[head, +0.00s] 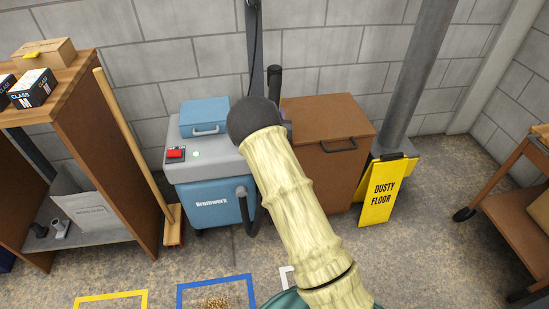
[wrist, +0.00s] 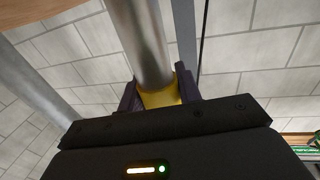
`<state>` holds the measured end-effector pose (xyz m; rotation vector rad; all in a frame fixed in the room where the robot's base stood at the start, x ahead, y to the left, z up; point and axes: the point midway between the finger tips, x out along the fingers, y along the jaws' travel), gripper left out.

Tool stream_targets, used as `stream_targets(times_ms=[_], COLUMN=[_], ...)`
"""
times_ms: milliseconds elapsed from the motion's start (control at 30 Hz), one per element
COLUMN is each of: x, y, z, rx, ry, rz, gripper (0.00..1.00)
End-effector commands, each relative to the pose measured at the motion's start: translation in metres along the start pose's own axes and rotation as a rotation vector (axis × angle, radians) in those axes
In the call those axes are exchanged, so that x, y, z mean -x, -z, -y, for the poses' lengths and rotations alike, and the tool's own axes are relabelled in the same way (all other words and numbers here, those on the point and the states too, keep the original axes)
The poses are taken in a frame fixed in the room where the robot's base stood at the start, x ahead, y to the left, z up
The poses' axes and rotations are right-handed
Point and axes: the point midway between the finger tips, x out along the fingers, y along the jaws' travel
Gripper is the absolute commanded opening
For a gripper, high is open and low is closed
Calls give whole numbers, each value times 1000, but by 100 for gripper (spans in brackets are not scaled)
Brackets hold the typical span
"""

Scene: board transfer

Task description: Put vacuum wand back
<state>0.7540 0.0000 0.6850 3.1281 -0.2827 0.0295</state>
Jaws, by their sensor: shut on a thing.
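The vacuum wand (wrist: 140,40) is a shiny metal tube with a yellow collar in the wrist view. My gripper (wrist: 160,92) is shut on it at the yellow collar, one dark finger on each side. In the head view my arm hides most of the gripper and wand. A black upright cylinder (head: 273,80), perhaps the wand's end, shows just behind my wrist. The blue vacuum unit (head: 212,202) marked Bramwerk, with a grey top and a dark hose (head: 250,212), stands by the wall, left of my arm. I cannot tell whether the wand touches any holder.
A blue case (head: 205,117) lies on the vacuum's top. A brown cabinet (head: 328,165) and a yellow sign (head: 384,192) stand to the right. A shelf unit (head: 118,150) and broom (head: 130,135) are at left. A dark vertical post (head: 255,45) rises behind my wrist.

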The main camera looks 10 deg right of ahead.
Motion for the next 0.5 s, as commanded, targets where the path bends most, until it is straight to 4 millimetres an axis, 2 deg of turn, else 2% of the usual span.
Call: stream_targets(times_ms=[100, 233, 500], x=[0, 1, 1], y=[-26, -44, -47], z=[0, 0, 0], rx=[2, 2, 0], ry=[1, 0, 0], rz=[0, -1, -3], gripper=[11, 11, 11])
